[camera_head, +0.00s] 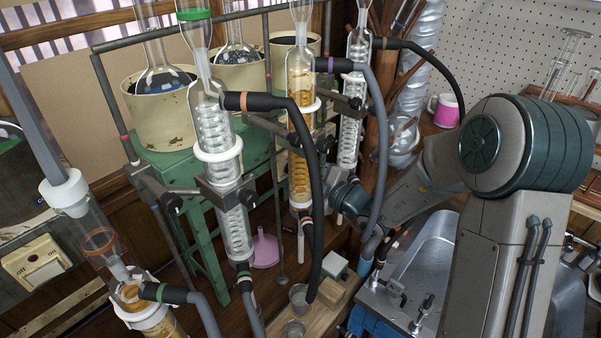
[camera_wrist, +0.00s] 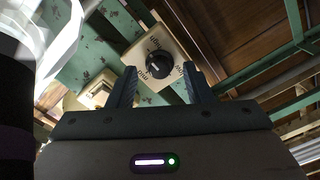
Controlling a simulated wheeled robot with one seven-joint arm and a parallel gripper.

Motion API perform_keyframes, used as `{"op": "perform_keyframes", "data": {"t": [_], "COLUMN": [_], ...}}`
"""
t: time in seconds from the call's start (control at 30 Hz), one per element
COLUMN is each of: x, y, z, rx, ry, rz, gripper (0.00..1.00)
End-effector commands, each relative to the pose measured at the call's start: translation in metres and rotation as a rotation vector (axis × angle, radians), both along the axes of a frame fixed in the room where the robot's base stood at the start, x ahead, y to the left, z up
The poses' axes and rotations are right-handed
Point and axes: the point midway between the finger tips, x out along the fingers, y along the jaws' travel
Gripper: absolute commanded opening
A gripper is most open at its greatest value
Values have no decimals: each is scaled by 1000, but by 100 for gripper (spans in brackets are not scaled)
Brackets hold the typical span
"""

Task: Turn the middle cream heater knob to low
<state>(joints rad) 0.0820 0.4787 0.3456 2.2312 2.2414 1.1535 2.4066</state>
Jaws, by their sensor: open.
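In the wrist view, a round black knob (camera_wrist: 159,65) sits on a cream heater panel (camera_wrist: 151,44) with dark markings too small to read. My gripper (camera_wrist: 160,71) is open, its two dark fingers pointing at the panel. The knob appears between the fingertips, with a gap on each side; I cannot tell whether the tips reach its depth. The knob's pointer setting is unclear. In the head view, the cream heaters stand on a green frame, the middle one (camera_head: 238,75) holding a flask. Their knobs and my fingers are hidden there behind glassware and clamps.
Glass condensers (camera_head: 218,150) with dark hoses (camera_head: 312,190) and clamps stand close in front of the frame, near my arm. The green stand (camera_head: 200,235) surrounds the heaters' underside. Another cream panel (camera_wrist: 97,90) lies left of the fingers. A metal sink (camera_head: 425,262) is at right.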

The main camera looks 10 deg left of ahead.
Motion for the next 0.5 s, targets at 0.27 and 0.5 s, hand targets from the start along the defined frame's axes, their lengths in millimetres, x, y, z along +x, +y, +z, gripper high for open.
{"op": "perform_keyframes", "data": {"t": [0.27,0.5], "x": [2,1], "y": [3,2], "z": [0,0], "rx": [0,0], "ry": [0,0], "rz": [0,0], "gripper": [46,2]}}
